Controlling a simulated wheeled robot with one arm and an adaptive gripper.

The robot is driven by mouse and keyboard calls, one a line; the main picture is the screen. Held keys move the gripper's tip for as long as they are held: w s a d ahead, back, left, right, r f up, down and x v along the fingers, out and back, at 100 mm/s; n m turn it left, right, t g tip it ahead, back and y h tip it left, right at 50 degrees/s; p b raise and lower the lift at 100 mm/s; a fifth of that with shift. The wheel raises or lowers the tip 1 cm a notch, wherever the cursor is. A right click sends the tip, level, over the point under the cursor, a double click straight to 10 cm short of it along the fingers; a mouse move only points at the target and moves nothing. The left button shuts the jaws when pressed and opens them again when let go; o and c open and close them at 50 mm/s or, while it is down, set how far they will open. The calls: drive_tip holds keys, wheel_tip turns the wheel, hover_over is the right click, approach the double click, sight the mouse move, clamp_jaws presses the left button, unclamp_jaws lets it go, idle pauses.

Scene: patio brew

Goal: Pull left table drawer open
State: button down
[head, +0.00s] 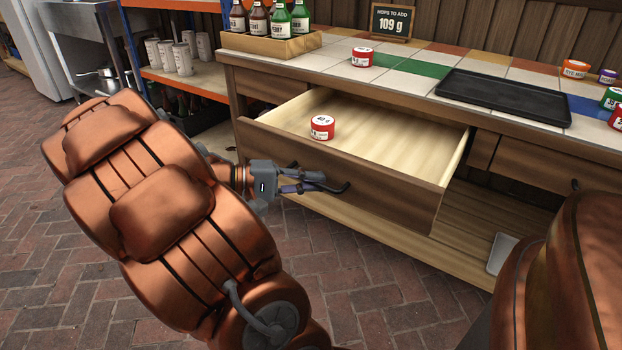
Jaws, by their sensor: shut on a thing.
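The left table drawer (420,192) is pulled well out from under the tiled table (470,72). Its pale wooden inside shows. The exact grip of the fingers on the handle is small and partly hidden.
A black tray (503,96), another red jar (362,57), a bottle crate (268,44) and a "109 g" sign (391,22) stand on the tabletop. Another drawer (538,170) is at right. A lower shelf (378,238) lies beneath. Brick floor (40,260) is clear at left.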

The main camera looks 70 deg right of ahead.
drive_tip(key=c, duration=1.2)
unclamp_jaws()
drive_tip(key=v, duration=1.2)
drive_tip(key=shift+r, duration=0.1)
drive_tip(key=s+a+r+n+t+y+p, duration=0.3)
drive_tip(key=a+r+p, duration=0.6)
drive_tip(key=p, duration=0.5)
drive_tip(key=s+a+r+n+t+y+p, duration=0.3)
drive_tip(key=a+r+t+p, duration=0.2)
drive_tip(key=a+r+p, duration=0.4)
drive_tip(key=s+a+r+n+t+y+p, duration=0.3)
drive_tip(key=a+r+p, duration=0.6)
drive_tip(key=p, duration=1)
drive_tip(key=shift+a+r+n+t+p, duration=0.1)
drive_tip(key=shift+r+t+p, duration=0.05)
drive_tip(key=shift+r, duration=0.65)
drive_tip(key=shift+a+r+n+t+p, duration=0.1)
drive_tip(key=shift+a+r+t, duration=0.1)
drive_tip(key=shift+r, duration=0.55)
drive_tip(key=shift+a+r+n+t+p, duration=0.1)
drive_tip(key=shift+r+t+p, duration=0.05)
drive_tip(key=shift+r, duration=0.65)
